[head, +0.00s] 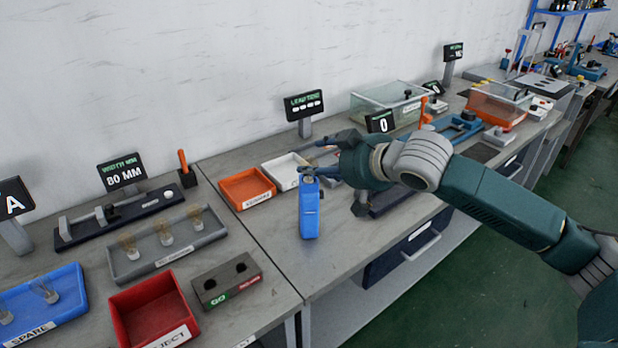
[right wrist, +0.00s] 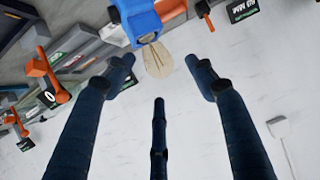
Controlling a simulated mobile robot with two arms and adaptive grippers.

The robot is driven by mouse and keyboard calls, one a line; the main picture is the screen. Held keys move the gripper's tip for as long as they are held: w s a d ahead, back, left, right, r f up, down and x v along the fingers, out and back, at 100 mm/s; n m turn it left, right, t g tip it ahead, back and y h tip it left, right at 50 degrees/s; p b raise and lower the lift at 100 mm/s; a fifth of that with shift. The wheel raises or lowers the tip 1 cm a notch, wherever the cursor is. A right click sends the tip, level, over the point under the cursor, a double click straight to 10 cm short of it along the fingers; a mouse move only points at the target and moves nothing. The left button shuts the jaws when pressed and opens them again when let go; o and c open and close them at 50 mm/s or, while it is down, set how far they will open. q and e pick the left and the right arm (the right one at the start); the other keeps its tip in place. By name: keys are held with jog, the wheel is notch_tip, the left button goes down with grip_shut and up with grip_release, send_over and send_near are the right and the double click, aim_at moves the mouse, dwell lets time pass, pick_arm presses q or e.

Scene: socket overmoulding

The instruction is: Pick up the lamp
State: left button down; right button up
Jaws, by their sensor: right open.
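A clear lamp (right wrist: 157,60) with a pale bulb sticks out of a blue fixture (right wrist: 143,22) in the right wrist view. The blue fixture also shows in the head view (head: 310,212), standing on the bench; I cannot make out its lamp there. My right gripper (head: 318,165) is open at the top of this fixture. In the wrist view its fingers point toward the lamp, which lies between the fingertip lines, and I see no contact. Other lamps stand in a grey tray (head: 168,259) and in the blue SPARE tray (head: 50,318). My left gripper is out of view.
An orange tray (head: 247,190) and a white tray (head: 284,172) lie just behind the blue fixture. A red reject bin (head: 150,305) and a dark two-hole GO block (head: 226,279) are at the left. Bare bench lies in front of the fixture.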

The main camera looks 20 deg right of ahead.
aim_at(314, 164)
jog(key=b+x, duration=0.1)
jog(key=x, duration=0.2)
jog(key=shift+f, duration=0.25)
jog(key=shift+r, duration=0.1)
jog(key=c, duration=1.1)
